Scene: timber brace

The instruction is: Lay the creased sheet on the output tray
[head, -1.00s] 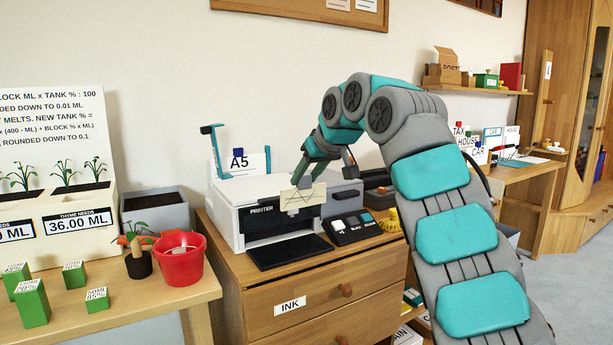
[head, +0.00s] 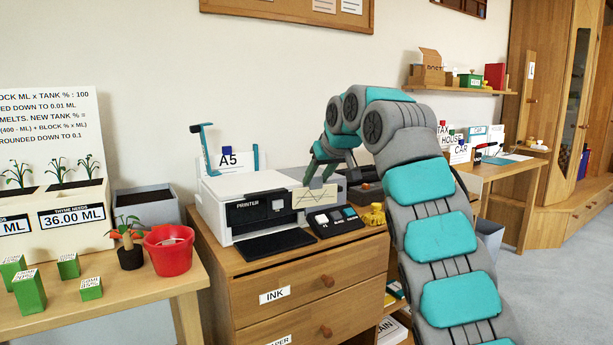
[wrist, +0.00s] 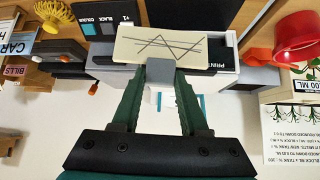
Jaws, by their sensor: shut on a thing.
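The creased sheet (head: 316,197) is a small cream sheet with dark zigzag lines, held in front of the printer's right front corner. It also shows in the wrist view (wrist: 150,46), spread across the fingertips. My gripper (wrist: 160,70) is shut on the sheet's edge. In the head view my gripper (head: 318,178) reaches over from the right, with its fingers partly hidden behind the sheet. The output tray (head: 270,246) is the flat black plate at the front foot of the white printer (head: 240,208). The sheet is apart from the tray, above and to its right.
A button panel (head: 335,221) and a yellow object (head: 374,215) sit right of the tray on the wooden cabinet (head: 300,270). A red pot (head: 170,250) and several green blocks stand on the left table. The tray's surface looks clear.

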